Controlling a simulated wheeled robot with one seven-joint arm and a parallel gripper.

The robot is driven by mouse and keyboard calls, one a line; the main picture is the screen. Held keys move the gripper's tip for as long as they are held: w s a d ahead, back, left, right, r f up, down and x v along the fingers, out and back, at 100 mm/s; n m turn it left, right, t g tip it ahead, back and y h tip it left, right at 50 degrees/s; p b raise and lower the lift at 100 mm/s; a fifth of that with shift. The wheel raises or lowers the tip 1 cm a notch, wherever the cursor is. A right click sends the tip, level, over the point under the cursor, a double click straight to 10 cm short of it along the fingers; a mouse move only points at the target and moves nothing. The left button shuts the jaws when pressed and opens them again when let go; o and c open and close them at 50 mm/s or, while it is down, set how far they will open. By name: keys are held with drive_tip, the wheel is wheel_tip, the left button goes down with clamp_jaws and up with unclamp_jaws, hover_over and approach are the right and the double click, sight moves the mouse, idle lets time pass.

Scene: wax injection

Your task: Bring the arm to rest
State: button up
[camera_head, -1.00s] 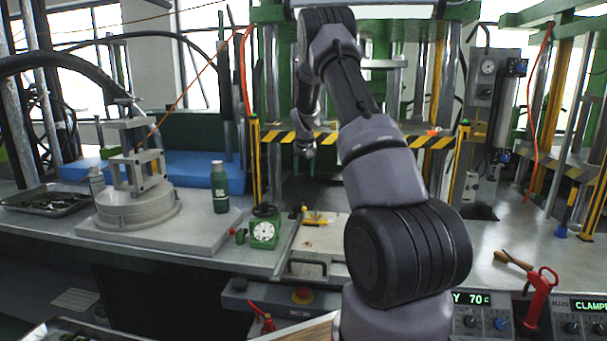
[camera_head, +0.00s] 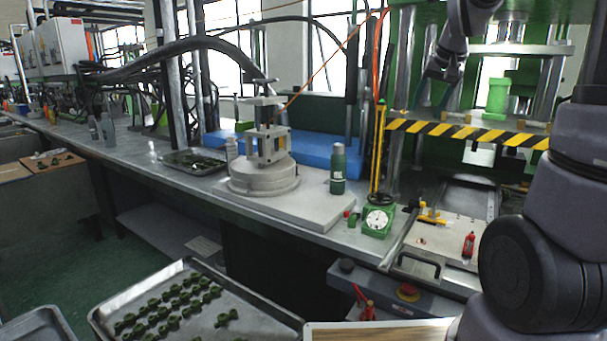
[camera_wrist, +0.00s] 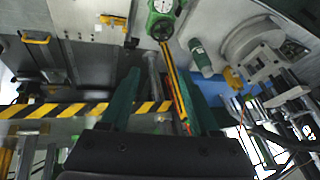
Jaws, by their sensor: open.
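My gripper (camera_head: 440,88) is raised at the upper right of the head view, in front of the press and above the yellow-black striped bar (camera_head: 465,133). In the wrist view its two dark green fingers (camera_wrist: 160,100) stand wide apart with nothing held between them. My arm's large dark joints fill the right edge of the head view. The wrist view looks past the fingers at the striped bar (camera_wrist: 60,109), the green dial timer (camera_wrist: 162,20) and the green bottle (camera_wrist: 201,58).
The bench holds a grey clamp fixture (camera_head: 264,172), the bottle (camera_head: 338,170), the timer (camera_head: 378,218) and a small red item (camera_head: 469,244). A tray of green pieces (camera_head: 262,322) is at lower front. Press columns stand close around my gripper. Floor at left is clear.

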drive_tip(key=s+a, duration=0.3)
drive_tip(key=s, duration=0.9)
drive_tip(key=s+a+r+t+y, duration=0.1)
drive_tip(key=s+a, duration=0.3)
drive_tip(key=s, duration=0.8)
drive_tip(key=shift+a+r, duration=0.2)
drive_tip(key=shift+a, duration=0.05)
drive_tip(key=shift+w, duration=0.1)
